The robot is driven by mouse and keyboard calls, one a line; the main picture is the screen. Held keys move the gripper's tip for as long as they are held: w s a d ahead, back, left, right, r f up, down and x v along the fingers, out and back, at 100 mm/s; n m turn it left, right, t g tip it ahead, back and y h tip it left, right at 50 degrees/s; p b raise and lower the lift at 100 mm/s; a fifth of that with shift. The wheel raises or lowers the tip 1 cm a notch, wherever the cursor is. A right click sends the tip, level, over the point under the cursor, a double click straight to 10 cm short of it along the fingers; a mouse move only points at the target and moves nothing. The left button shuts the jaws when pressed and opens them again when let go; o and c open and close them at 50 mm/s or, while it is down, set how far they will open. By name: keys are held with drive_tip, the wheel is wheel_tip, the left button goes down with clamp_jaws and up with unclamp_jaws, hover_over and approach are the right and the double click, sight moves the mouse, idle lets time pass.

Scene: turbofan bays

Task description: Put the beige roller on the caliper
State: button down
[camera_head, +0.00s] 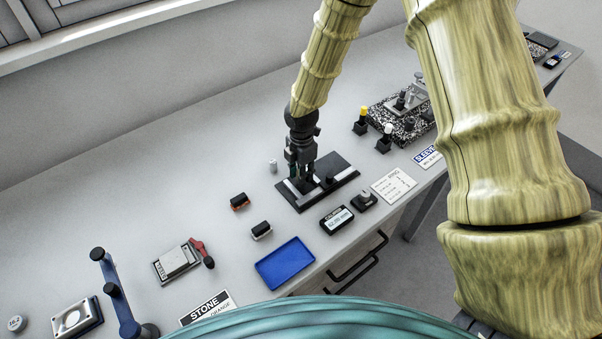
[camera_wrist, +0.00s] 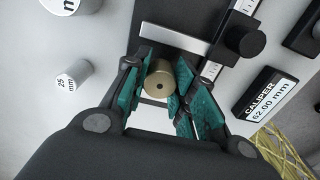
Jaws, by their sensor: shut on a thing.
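The beige roller (camera_wrist: 159,82) is a short brownish-beige cylinder with a small dark hole in its end, seen in the wrist view between the teal pads. My gripper (camera_head: 301,178) is shut on it, fingers pointing down at the caliper. The roller itself is hidden in the head view. The caliper (camera_head: 338,181) is a dark base with a silver scale (camera_wrist: 213,70), a light jaw bar (camera_wrist: 160,38) and a black knob. The roller lies just beside this bar in the wrist view; I cannot tell whether it touches it or the base. The caliper display (camera_wrist: 272,94) reads 62.00 mm.
A small 25 mm cylinder (camera_head: 273,166) stands left of the caliper. A blue tray (camera_head: 286,263), small dark-topped blocks (camera_head: 261,231) and a white card (camera_head: 393,186) lie nearer. A speckled block with knobs (camera_head: 402,125) stands to the right. The bench's back left is clear.

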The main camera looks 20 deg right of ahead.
drive_tip(key=shift+f+p, duration=0.3)
drive_tip(key=shift+f, duration=0.55)
drive_tip(key=shift+f, duration=0.15)
drive_tip(key=c, duration=1.2)
unclamp_jaws()
drive_tip(key=shift+o, duration=0.2)
wheel_tip(320, 180, up, 12)
drive_tip(key=b, duration=0.3)
